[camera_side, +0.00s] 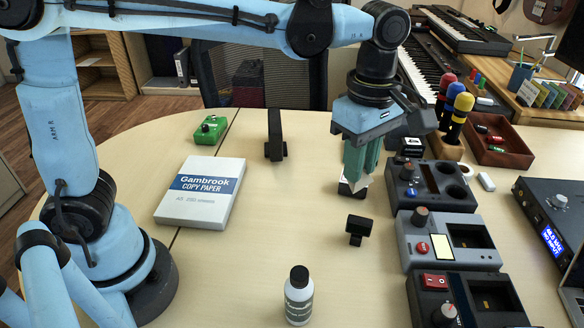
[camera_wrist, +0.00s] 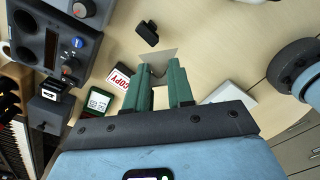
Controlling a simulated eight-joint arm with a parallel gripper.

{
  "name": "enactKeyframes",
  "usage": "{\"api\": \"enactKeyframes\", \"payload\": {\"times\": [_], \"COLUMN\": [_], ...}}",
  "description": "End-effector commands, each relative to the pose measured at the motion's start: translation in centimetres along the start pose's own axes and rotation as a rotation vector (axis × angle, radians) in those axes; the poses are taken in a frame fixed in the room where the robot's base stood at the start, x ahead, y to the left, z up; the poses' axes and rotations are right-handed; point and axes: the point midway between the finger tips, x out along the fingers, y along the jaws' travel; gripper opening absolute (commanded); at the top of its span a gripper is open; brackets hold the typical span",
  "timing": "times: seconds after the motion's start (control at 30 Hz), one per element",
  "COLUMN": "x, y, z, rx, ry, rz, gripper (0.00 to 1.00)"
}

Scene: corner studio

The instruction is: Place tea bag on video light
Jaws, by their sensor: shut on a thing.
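My gripper (camera_side: 358,178) has green fingers pointing down over the middle right of the table. It is shut on a thin pale piece, which looks like the tea bag (camera_wrist: 160,57); the fingers partly hide it. In the wrist view my gripper (camera_wrist: 164,78) shows the pale piece sticking out beyond the fingertips. A small black block on a short foot, possibly the video light (camera_side: 357,229), stands on the table nearer the side camera. It also shows in the wrist view (camera_wrist: 147,33), beyond the tea bag and apart from it.
A black stamp-like block marked COPY (camera_wrist: 119,78) sits close beside the fingers. Control boxes (camera_side: 447,240) line the right. A bottle (camera_side: 298,298) stands at the front, a paper pack (camera_side: 200,192) at left, and a tall black stand (camera_side: 275,133) behind. Bare table lies between them.

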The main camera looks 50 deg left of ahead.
Motion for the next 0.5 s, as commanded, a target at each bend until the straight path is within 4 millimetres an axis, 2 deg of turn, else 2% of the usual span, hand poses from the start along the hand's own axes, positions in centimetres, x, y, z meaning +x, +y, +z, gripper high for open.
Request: {"api": "enactKeyframes", "payload": {"times": [0.03, 0.2, 0.4, 0.5], "x": [-0.6, -2.2, -3.9, -4.4], "y": [1.3, 4.2, 5.7, 5.8], "z": [-2.3, -9.3, -16.7, -19.2], "rx": [-0.092, -0.372, -0.647, -0.738], "ry": [0.000, -0.001, -0.001, -0.002], "rz": [0.000, 0.000, 0.000, 0.000], "gripper": [0.00, 0.00, 0.00, 0.00]}}
